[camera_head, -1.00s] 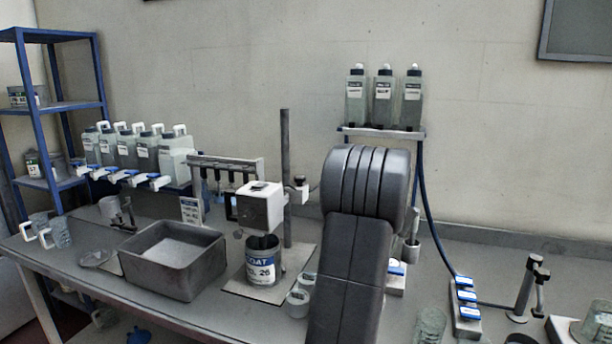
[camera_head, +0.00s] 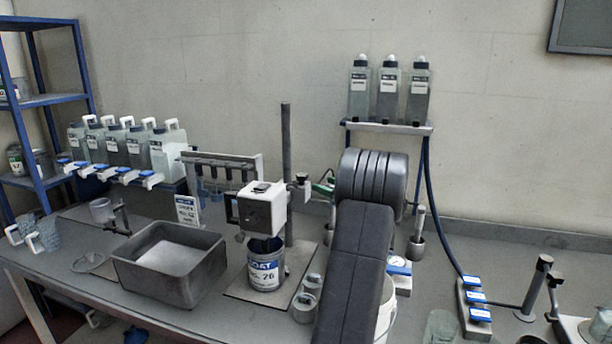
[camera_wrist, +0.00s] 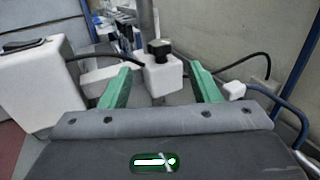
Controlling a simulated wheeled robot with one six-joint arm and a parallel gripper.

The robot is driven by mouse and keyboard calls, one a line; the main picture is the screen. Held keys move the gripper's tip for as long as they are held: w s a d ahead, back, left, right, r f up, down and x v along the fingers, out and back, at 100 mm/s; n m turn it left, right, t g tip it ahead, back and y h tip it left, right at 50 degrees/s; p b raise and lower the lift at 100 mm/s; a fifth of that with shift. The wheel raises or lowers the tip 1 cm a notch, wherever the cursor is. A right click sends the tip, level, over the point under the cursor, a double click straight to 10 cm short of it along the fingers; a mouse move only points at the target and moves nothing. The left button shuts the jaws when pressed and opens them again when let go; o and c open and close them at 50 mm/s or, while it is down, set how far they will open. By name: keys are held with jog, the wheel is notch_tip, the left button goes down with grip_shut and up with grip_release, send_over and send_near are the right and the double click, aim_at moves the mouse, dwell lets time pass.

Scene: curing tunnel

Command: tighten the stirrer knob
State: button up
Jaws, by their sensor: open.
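The stirrer (camera_head: 264,210) has a white motor head on a grey upright post (camera_head: 286,150), above an open can (camera_head: 265,268). A small white clamp block (camera_head: 302,187) sits on the post. In the head view my gripper (camera_head: 325,187) is mostly hidden behind my arm, close right of the block.
A grey basin (camera_head: 168,262) stands left of the can, and small cups (camera_head: 306,304) stand right of it. Bottles on a wall shelf (camera_head: 388,126) are above right. A dark cable (camera_wrist: 240,62) and blue tube (camera_wrist: 285,103) run right of my fingers.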

aim_at(306, 178)
jog(key=p+x, duration=0.2)
jog(key=x, duration=0.7)
jog(key=c, duration=1)
